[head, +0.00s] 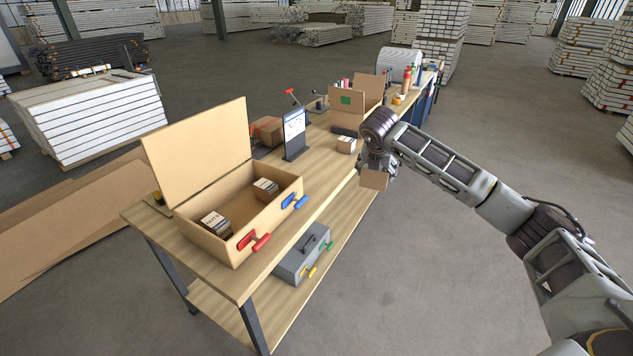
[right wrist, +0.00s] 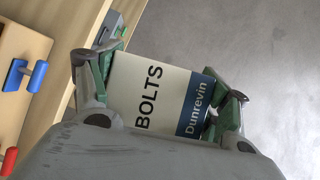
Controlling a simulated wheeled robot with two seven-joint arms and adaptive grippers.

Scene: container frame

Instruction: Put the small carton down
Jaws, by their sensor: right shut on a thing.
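The small carton (head: 374,180) is brown in the head view. In the right wrist view it (right wrist: 152,95) shows a cream and blue label reading "BOLTS" and "Dunrevin". My right gripper (head: 378,168) is shut on it, with green-edged fingers on both sides of the carton in the right wrist view. The carton is at the near right edge of the workbench (head: 327,195), apparently in the air beside the top. My left gripper is not in view.
A large open lidded box (head: 212,249) on the bench holds small cartons and has red and blue handles. A sign (head: 295,135), another small carton (head: 346,145) and an open cardboard box (head: 346,122) stand farther back. A grey toolbox (head: 300,254) sits on the lower shelf.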

